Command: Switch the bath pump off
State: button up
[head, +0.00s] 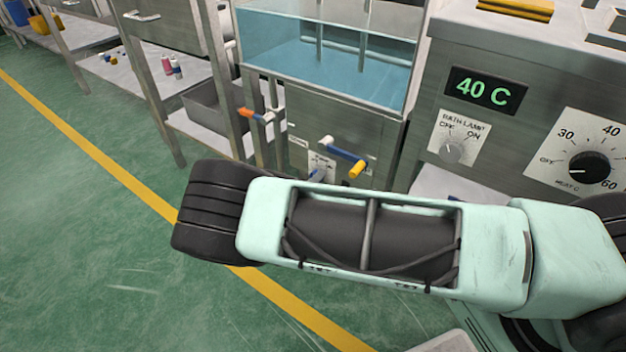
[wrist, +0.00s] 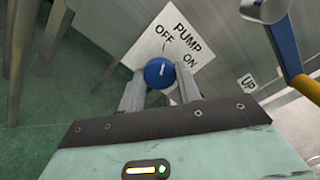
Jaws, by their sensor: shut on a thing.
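The pump knob (wrist: 157,73) is a round blue knob with a short white mark, on a white plate (wrist: 147,52) lettered PUMP, OFF and ON. The mark points roughly up the wrist picture, towards the OFF side; its exact setting is hard to read. My gripper (wrist: 160,82) is shut on the knob, one grey finger on each side. In the head view the knob (head: 316,174) shows small on the steel front below the bath (head: 330,60). My own arm hides the gripper in that view.
A lever with a blue bar (head: 343,149) and yellow end sticks out close to the knob, beside an UP label (wrist: 247,83). An orange-tipped handle (head: 249,114) juts out to the left. A control box (head: 520,130) reads 40 C. Green floor (head: 80,220) lies open at left.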

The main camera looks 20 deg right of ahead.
jog(key=o, duration=1)
jog(key=shift+c, duration=0.2)
jog(key=shift+a, duration=0.1)
jog(key=p+v, duration=0.2)
jog(key=v, duration=1.5)
jog(key=shift+s, duration=0.15)
jog(key=shift+a, duration=0.1)
